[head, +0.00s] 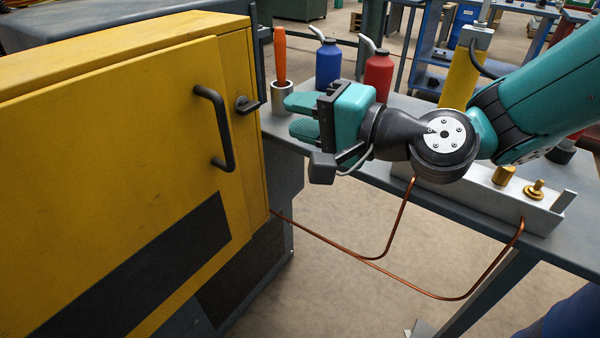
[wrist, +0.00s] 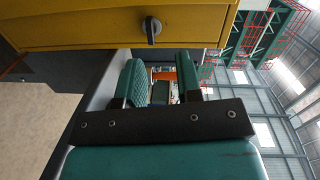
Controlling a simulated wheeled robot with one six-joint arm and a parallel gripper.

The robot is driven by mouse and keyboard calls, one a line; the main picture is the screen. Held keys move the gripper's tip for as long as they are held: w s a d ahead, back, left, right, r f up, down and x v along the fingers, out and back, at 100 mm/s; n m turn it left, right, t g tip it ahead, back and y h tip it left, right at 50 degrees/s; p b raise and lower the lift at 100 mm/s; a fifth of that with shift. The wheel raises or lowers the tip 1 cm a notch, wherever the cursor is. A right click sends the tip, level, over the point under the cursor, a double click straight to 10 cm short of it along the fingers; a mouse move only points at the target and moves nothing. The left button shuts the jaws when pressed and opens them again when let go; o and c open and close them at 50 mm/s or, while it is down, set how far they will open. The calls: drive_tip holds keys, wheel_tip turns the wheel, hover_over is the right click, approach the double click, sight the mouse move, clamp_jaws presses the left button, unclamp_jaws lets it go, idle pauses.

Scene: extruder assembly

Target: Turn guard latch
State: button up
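The guard latch (head: 246,105) is a small black turn handle on the right edge of the yellow guard's front, and its grip points to the right. It also shows in the wrist view (wrist: 152,27), near the top centre, on the yellow panel. My gripper (head: 292,116) has teal fingers and stands just right of the latch in the head view, pointing left. Its fingers are apart with a gap between them. In the wrist view the open fingers (wrist: 160,78) lie below the latch in the picture. Nothing is held, and I see no contact with the latch.
The yellow guard door (head: 110,160) has a black bar handle (head: 222,130) left of the latch. A bench (head: 400,105) behind my gripper holds an orange-handled tool (head: 279,55) in a cup, a blue bottle (head: 328,65) and a red bottle (head: 378,75). Copper tubes (head: 400,215) hang below.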

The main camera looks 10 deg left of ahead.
sight(253, 110)
drive_tip(key=w+a+p, duration=0.1)
drive_tip(key=a+p, duration=0.1)
drive_tip(key=w+a+f+m+p, duration=0.1)
drive_tip(key=a+p, duration=0.1)
drive_tip(key=a, duration=0.1)
drive_tip(key=w+a+f+m+t+p, duration=0.1)
drive_tip(key=w+a+p, duration=0.1)
drive_tip(key=a, duration=0.1)
drive_tip(key=shift+w+y, duration=0.1)
drive_tip(key=shift+y, duration=0.2)
drive_tip(key=shift+w+a+f, duration=0.1)
drive_tip(key=shift+a+f, duration=0.05)
drive_tip(key=shift+f, duration=0.1)
clamp_jaws()
